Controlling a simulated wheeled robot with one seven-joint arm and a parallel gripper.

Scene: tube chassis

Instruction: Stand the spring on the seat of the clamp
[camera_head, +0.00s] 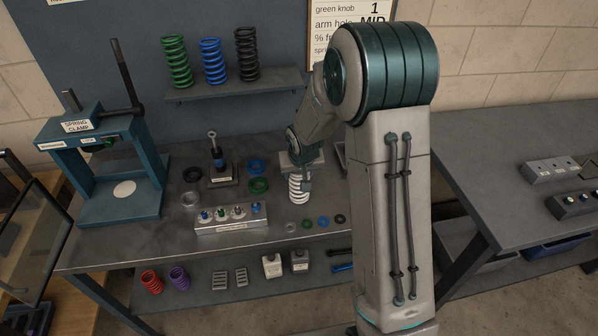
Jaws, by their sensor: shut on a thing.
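The spring clamp (90,137) is a blue frame with a black lever, standing at the left end of the bench. Its seat, a pale round disc (124,189), lies bare on the clamp's base. My gripper (300,172) is over the middle right of the bench, well to the right of the clamp. It is shut on a white spring (299,190), which is upright below it. I cannot tell whether the spring's bottom touches the bench. Part of the gripper is hidden by my own arm.
Green (177,62), blue (213,61) and black (247,54) springs stand on the wall shelf. Between clamp and gripper are a damper on a stand (217,160), several rings, and a rack of knobs (231,217). Red (151,282) and purple (179,278) springs are on the lower shelf.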

